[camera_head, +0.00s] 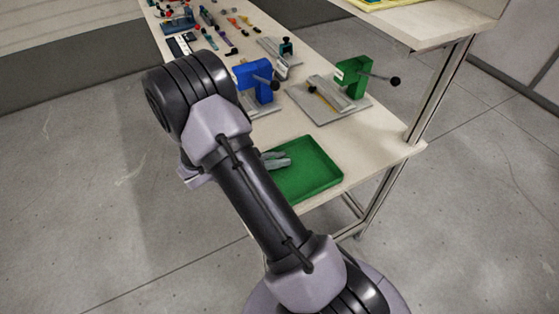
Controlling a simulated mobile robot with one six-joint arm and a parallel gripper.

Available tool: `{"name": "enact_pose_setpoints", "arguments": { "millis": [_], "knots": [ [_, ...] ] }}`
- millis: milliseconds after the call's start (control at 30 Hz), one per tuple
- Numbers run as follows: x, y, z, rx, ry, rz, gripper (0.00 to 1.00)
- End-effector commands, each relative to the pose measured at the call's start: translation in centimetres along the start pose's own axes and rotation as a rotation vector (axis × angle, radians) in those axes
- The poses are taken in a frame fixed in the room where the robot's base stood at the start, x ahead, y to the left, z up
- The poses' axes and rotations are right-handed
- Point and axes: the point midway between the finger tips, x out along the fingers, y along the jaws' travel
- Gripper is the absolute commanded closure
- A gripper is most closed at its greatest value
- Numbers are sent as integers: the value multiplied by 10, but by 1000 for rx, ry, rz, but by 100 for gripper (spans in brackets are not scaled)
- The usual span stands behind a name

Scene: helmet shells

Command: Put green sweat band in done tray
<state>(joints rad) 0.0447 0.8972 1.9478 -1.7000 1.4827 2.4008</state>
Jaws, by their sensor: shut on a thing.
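A green tray (318,172) lies on the near end of the bench top, and my arm covers its left part. Which tray is the done tray cannot be read from the picture. A grey shape (277,160) in two parts shows at the tray's left side, against my arm's edge. I cannot tell what it is. I do not make out a green sweat band.
A green clamp fixture (352,77) and a blue one (254,80) stand on grey plates behind the tray. Several small tools and parts crowd the bench's far end. A raised shelf (440,25) stands at the right. The tray's right part looks empty.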

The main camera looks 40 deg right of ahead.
Motion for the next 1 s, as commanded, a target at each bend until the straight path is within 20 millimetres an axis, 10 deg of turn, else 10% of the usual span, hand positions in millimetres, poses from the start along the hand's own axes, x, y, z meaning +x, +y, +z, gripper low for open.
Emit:
{"name": "enact_pose_setpoints", "arguments": {
  "millis": [167, 200, 300, 633, 1000],
  "knots": [
    [2, 0, 3, 0, 0, 0, 100],
    [1, 0, 3, 0, 0, 0, 80],
    [1, 0, 2, 0, 0, 0, 65],
    [-1, 0, -2, -1, 0, 0, 65],
    [-96, -1, -4, -1, -1, -3, 65]
  ]
}}
